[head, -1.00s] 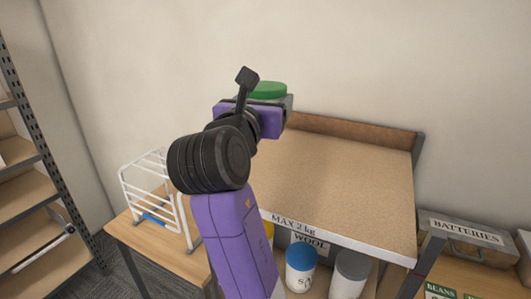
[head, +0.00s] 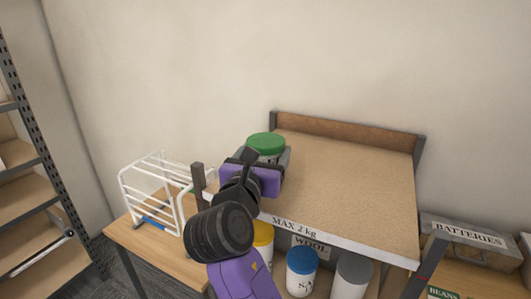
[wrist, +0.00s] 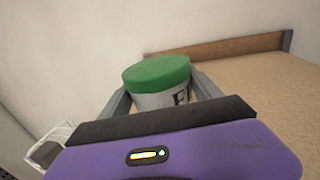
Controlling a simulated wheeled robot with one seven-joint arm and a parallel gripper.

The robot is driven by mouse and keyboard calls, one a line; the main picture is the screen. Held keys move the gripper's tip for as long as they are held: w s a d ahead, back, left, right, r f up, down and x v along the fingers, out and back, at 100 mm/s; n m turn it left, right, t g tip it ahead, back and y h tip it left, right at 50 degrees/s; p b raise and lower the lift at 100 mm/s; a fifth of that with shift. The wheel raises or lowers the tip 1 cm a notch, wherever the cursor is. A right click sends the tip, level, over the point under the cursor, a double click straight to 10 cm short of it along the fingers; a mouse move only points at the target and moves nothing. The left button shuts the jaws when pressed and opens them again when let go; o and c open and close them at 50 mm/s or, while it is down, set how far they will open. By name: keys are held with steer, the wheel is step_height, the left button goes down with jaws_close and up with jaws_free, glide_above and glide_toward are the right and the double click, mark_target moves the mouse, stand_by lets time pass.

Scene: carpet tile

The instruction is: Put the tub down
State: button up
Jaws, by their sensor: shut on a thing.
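The tub (head: 267,147) has a green lid and a pale grey body. In the head view it is at the left end of the upper shelf board (head: 345,185), partly hidden behind my gripper (head: 268,160). In the wrist view the tub (wrist: 157,82) stands upright between the two grey fingers of my gripper (wrist: 160,97), with part of a dark letter on its label. My gripper is shut on it. I cannot tell whether the tub's base touches the board.
The board is otherwise bare, with a brown back rim (head: 340,130) and a "MAX 2 kg" front edge. A white wire rack (head: 155,190) stands on a wooden table at left. Several tubs, including a blue-lidded one (head: 302,262), sit below. A "BATTERIES" box (head: 468,242) is at right.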

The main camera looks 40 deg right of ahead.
steer(key=o, duration=2)
steer(key=shift+f, duration=0.1)
steer(key=v, duration=1.2)
steer(key=shift+b, duration=0.4)
